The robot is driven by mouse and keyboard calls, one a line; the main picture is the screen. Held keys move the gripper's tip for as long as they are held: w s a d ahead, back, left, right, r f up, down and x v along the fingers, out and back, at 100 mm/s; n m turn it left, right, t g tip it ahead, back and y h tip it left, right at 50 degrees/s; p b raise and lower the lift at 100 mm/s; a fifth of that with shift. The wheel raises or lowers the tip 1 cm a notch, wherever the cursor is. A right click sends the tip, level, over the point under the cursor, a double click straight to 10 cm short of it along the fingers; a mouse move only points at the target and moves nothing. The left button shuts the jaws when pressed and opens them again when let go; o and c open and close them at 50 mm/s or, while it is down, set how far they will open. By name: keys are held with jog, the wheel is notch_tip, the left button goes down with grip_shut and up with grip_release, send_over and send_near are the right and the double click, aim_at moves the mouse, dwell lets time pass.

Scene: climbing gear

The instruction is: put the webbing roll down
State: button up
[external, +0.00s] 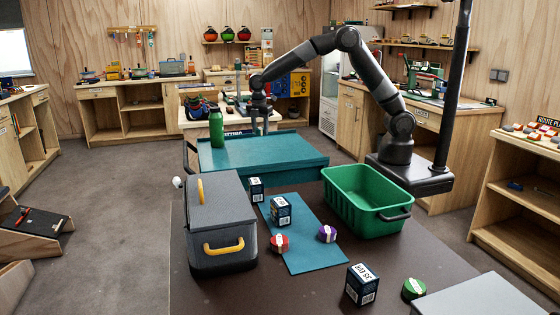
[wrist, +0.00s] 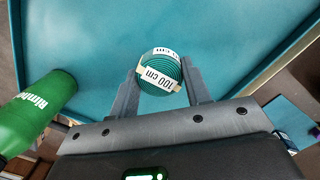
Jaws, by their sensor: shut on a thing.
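The webbing roll (wrist: 160,75) is a round green coil with a white band reading "100 cm", seen in the wrist view. My gripper (wrist: 162,82) is shut on it, one finger on each side. In the external view my gripper (external: 260,128) points down over the teal tray-like surface (external: 285,157) behind the brown table. The roll is too small to make out between the fingers there. I cannot tell whether it touches the teal surface, which also fills the wrist view (wrist: 245,40).
A green bottle (external: 216,128) stands left of my gripper, also in the wrist view (wrist: 36,108). The brown table holds a grey toolbox (external: 222,225), a green crate (external: 350,205), small boxes and red, purple and green rolls (external: 414,288). The teal surface right of my gripper is clear.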

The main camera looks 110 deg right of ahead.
send_over(252, 157)
jog(key=f, duration=0.4)
jog(key=shift+a+f, duration=0.15)
jog(key=shift+a, duration=0.05)
jog(key=shift+f, duration=2.05)
jog(key=o, duration=1)
jog(key=shift+f, duration=0.1)
